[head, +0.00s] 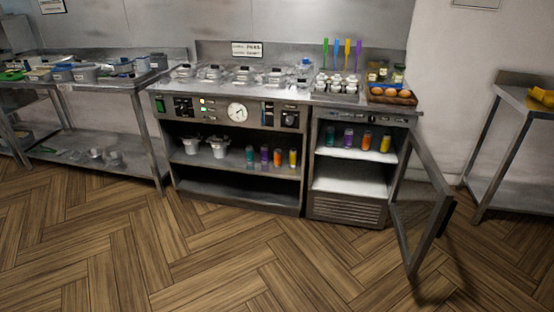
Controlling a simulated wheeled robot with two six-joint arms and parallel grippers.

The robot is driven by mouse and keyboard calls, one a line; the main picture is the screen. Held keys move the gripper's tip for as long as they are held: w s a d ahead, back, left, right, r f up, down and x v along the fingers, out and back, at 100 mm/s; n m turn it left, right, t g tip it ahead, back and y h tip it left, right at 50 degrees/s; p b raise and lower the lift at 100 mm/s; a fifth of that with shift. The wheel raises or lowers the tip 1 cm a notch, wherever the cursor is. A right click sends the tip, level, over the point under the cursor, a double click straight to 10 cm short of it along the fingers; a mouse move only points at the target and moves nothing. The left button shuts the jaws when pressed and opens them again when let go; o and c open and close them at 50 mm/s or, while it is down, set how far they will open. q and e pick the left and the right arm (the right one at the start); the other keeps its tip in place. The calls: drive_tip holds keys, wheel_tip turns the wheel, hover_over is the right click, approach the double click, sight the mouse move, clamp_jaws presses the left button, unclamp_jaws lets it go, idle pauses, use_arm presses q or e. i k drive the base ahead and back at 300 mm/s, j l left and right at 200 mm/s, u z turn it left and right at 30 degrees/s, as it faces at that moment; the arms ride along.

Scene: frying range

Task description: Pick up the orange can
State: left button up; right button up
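An orange can (278,157) stands upright on the open shelf under the counter, between a purple can (264,154) and a yellow can (293,157). A second orange can (366,140) stands on the upper shelf of the open cabinet at the right, between a purple can (348,138) and a yellow can (385,143). Neither of my grippers shows in the head view.
The cabinet's glass door (424,205) stands open and juts out over the floor. White pots (219,147) share the open shelf. Steel tables stand at the left (150,125) and right (480,185). The wooden floor (190,260) in front is clear.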

sight(278, 152)
drive_tip(key=i+l, duration=0.2)
drive_tip(key=i, duration=0.2)
drive_tip(key=i+l, duration=0.2)
drive_tip(key=i, duration=0.2)
drive_tip(key=i+l+u, duration=0.1)
drive_tip(key=i, duration=0.3)
drive_tip(key=l, duration=0.1)
